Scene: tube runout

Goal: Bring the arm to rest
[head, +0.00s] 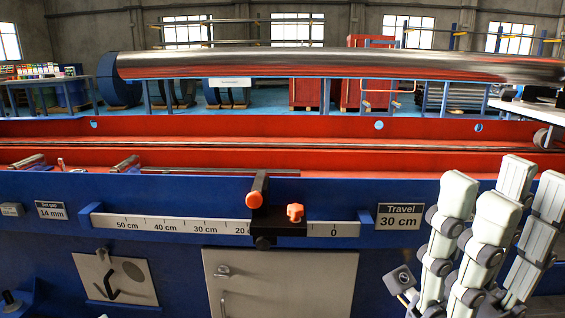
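My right gripper (500,190) stands at the lower right of the head view. Its grey jointed fingers point up, extended with gaps between them, and nothing shows between them. It is in front of the blue machine front (385,185), to the right of the sliding stop (278,227) and near the "Travel 30 cm" plate (400,216). I cannot tell whether the fingers touch the machine. The stop, with two orange knobs, sits on the white scale (170,224) between the 20 and 0 marks, covering part of it. My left gripper is not in view.
A long shiny tube (330,65) lies across the back above the red machine bed (250,160). A grey cabinet door (280,285) is below the scale. A "Set gap 14 mm" plate (51,210) is at the left.

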